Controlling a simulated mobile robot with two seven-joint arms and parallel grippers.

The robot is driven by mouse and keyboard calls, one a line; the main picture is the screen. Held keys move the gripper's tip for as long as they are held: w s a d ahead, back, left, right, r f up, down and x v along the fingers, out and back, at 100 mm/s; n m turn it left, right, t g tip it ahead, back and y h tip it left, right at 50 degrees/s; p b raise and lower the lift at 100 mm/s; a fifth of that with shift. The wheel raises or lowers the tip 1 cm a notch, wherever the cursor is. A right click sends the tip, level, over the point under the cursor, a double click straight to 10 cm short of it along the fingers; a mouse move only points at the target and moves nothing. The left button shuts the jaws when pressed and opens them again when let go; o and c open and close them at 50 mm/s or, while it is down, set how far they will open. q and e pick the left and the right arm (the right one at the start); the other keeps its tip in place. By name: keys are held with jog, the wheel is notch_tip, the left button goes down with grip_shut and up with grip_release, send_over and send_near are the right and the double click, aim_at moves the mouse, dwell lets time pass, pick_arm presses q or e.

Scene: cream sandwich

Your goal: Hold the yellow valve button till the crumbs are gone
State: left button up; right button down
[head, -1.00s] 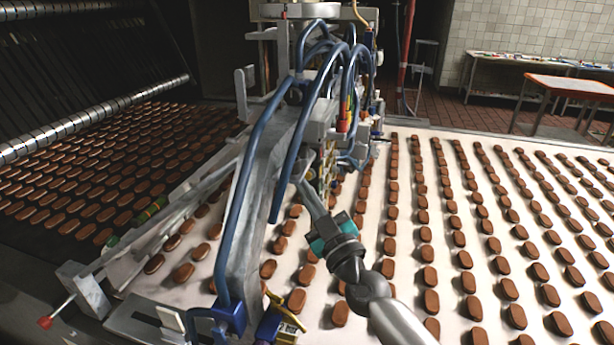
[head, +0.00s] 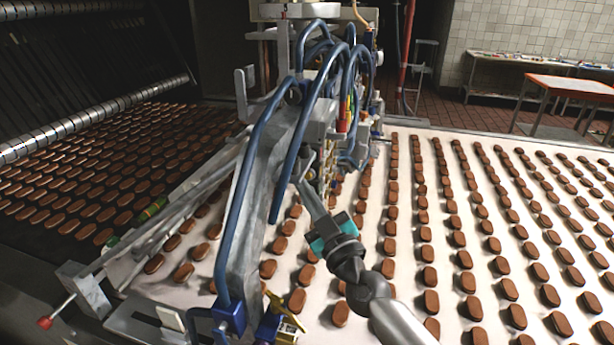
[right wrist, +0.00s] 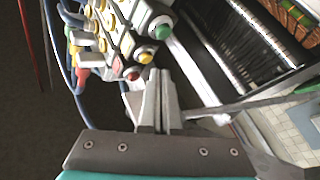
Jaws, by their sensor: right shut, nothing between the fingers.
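In the right wrist view a row of round buttons sits on the side of the valve block. The yellow button (right wrist: 145,57) is between a green button (right wrist: 161,29) and a red button (right wrist: 132,75). My right gripper (right wrist: 156,71) is shut and empty, its tips just below the yellow button in the picture. I cannot tell whether they touch it. In the head view my right gripper (head: 304,184) points up and left at the machine head; the yellow button cannot be made out there. Crumbs cannot be made out. My left gripper is out of view.
The depositing machine (head: 260,200) with blue hoses stands across a white conveyor (head: 405,280) carrying rows of brown biscuits. A yellow-handled valve (head: 290,305) is at its near end.

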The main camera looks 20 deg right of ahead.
jog(key=shift+w+d, duration=0.25)
jog(key=shift+w, duration=0.1)
jog(key=shift+w+d, duration=0.3)
jog(key=shift+w, duration=0.1)
dwell(3.3)
jog(key=shift+s, duration=0.1)
dwell(0.4)
jog(key=shift+s+a+p, duration=0.4)
jog(key=shift+s+a, duration=0.1)
jog(key=shift+s, duration=0.15)
